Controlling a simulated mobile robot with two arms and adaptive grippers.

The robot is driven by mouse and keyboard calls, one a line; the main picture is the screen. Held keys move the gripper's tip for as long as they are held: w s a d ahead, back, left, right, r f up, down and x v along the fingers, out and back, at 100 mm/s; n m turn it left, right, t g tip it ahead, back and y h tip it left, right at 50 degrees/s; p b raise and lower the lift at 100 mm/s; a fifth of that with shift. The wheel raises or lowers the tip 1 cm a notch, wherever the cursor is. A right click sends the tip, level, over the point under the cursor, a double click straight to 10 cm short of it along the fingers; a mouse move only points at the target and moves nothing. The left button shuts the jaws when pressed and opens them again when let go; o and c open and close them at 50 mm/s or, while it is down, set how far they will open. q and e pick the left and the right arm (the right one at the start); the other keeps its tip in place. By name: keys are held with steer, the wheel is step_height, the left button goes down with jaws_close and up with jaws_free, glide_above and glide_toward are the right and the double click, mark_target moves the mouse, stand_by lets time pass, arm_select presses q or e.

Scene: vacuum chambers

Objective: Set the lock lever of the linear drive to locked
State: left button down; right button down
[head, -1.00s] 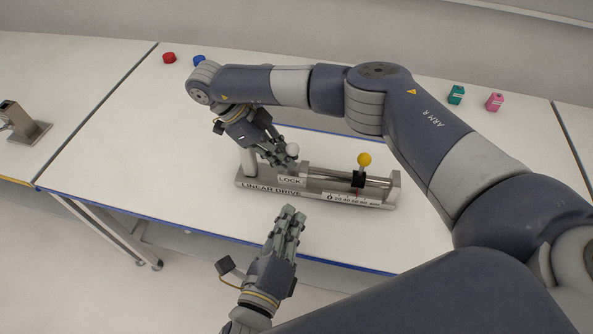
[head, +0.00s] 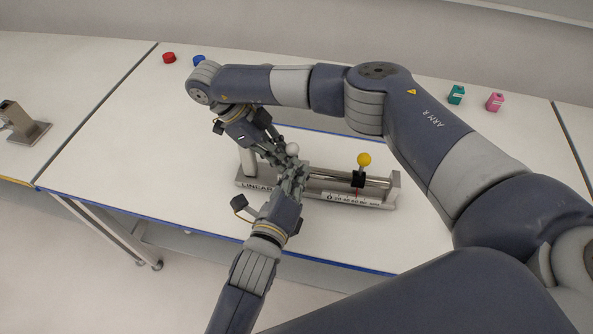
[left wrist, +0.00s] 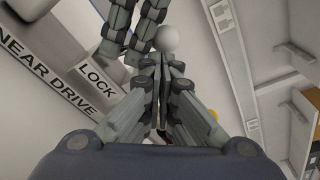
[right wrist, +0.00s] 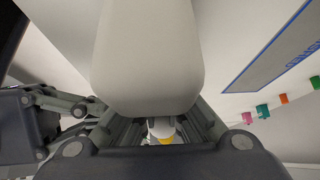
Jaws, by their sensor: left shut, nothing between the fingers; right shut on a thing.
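The linear drive (head: 385,205) lies on the table, its lettering partly covered by my left gripper. Its lock lever has a white ball knob (head: 292,149), which also shows beyond the fingers in the left wrist view (left wrist: 168,38) and between the fingers in the right wrist view (right wrist: 160,129). My right gripper (head: 282,157) is shut on the lock lever from the far left side. My left gripper (head: 295,171) is shut and empty, its fingertips close to the lever from the front; contact is unclear. The LOCK label (left wrist: 96,78) shows in the left wrist view. The lever's stem is mostly hidden.
A yellow knob (head: 364,159) stands on the drive's black carriage (head: 358,179). Red (head: 169,57) and blue (head: 199,61) pieces sit at the back left, teal (head: 456,94) and pink (head: 494,102) blocks at the back right. The table's front left is clear.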

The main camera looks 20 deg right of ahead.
arm_select(q)
steer(key=shift+w+a+r+n, duration=0.2)
steer(key=shift+w+n, duration=0.2)
steer(key=shift+w, duration=0.1)
steer(key=shift+r, duration=0.1)
arm_select(e)
steer(key=c, duration=1.7)
jaws_free()
steer(key=shift+s, duration=0.15)
